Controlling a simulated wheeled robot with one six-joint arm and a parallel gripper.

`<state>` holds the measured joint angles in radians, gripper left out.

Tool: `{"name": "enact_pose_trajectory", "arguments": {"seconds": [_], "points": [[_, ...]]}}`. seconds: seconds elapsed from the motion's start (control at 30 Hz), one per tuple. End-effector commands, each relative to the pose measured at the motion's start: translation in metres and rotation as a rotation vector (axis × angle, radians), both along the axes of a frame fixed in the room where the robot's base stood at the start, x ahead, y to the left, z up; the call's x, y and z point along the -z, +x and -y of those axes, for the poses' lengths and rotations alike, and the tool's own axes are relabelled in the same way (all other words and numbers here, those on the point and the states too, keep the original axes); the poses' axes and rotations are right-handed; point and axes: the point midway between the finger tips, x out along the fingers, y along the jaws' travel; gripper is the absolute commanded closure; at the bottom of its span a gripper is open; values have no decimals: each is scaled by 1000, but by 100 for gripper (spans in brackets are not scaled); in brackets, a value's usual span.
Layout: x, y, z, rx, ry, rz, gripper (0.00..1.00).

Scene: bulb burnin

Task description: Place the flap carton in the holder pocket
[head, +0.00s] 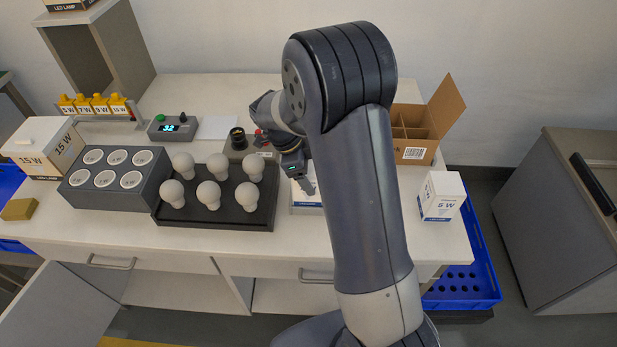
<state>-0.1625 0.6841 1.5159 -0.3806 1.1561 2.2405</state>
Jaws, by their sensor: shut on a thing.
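My gripper (303,182) points down over the middle of the table, with its fingers partly hidden behind my arm. It is shut on a white carton with a blue lower edge (305,208), which I take to be the flap carton. My arm covers the carton's right side, and its flap cannot be made out. I cannot tell whether the carton touches the table. No holder pocket can be clearly picked out; my arm may hide it.
A black tray of white bulbs (215,213) and a grey cup block (115,190) are at left. An open brown carton (430,125) and a white 5 W box (441,195) stand at right. A blue crate (478,275) is below the table's right edge.

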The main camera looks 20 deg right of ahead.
Motion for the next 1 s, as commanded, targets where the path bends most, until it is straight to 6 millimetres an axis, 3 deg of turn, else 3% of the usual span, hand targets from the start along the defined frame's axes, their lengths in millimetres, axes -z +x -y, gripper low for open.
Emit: {"name": "enact_pose_trajectory", "arguments": {"seconds": [0.17,0.53,0.57,0.8,1.0], "points": [[22,-1,0,0,0,-3,53],[27,0,0,0,0,-1,53],[27,0,0,0,0,-1,27],[26,0,0,-1,0,-1,7],[26,0,0,-1,0,-1,6]]}}
